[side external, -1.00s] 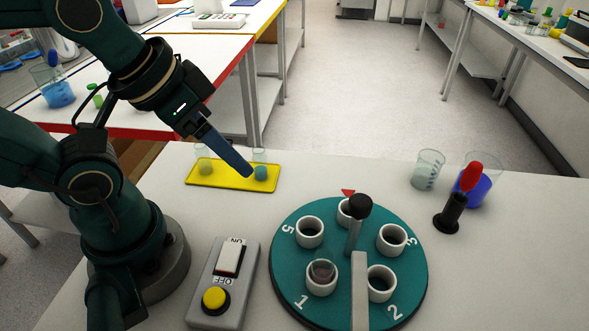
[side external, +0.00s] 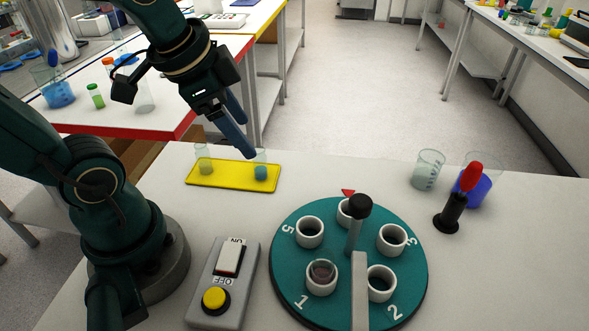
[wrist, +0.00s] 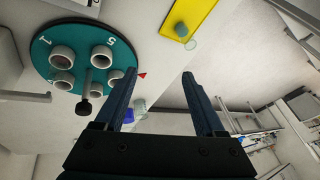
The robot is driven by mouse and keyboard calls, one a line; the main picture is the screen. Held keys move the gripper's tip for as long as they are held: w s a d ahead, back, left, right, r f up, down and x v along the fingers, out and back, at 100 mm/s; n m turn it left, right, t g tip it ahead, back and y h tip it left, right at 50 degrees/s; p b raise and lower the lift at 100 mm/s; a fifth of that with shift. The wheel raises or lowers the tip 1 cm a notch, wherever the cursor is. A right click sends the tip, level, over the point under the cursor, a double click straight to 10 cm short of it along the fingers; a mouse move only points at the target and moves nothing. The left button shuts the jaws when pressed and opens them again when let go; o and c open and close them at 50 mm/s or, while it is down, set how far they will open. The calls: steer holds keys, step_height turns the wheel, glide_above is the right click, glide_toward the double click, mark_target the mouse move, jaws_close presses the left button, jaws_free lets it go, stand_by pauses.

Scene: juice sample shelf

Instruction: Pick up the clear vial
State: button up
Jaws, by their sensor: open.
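Two small see-through vials stand upright on a yellow tray (side external: 225,182). The left vial (side external: 203,160) is pale, with a faint yellowish-green bottom. The right vial (side external: 261,170) has teal contents. I cannot tell for sure which is the clear vial. My gripper (side external: 248,138) is open and empty, its fingers tilted above the tray's back right part, close to the right vial's top in the picture. In the wrist view my fingers (wrist: 158,74) have nothing between them; the tray (wrist: 165,22) shows at the top with one teal vial (wrist: 181,31).
A teal round holder (side external: 350,230) with numbered white cups and a black-knobbed post stands to the right; one cup holds a dark reddish vial (side external: 322,270). A switch box (side external: 222,282) is in front. Beakers (side external: 427,170) and a red-topped black stand (side external: 453,212) are farther right.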

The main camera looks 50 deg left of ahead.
mark_target(200, 145)
steer(key=a+f+g, duration=0.1)
steer(key=a+f, duration=0.2)
steer(key=a, duration=0.2)
steer(key=s+a+f+n+g, duration=0.1)
steer(key=a+f+g, duration=0.1)
steer(key=a, duration=0.3)
steer(key=a+f+n+g, duration=0.1)
steer(key=a+f+g, duration=0.1)
steer(key=a+f, duration=0.3)
steer(key=shift+s+a+h, duration=0.25)
steer(key=shift+s+h, duration=0.15)
steer(key=shift+s+f+n, duration=0.1)
steer(key=shift+f+n, duration=0.1)
steer(key=shift+n, duration=0.1)
steer(key=shift+f, duration=2.4)
jaws_close()
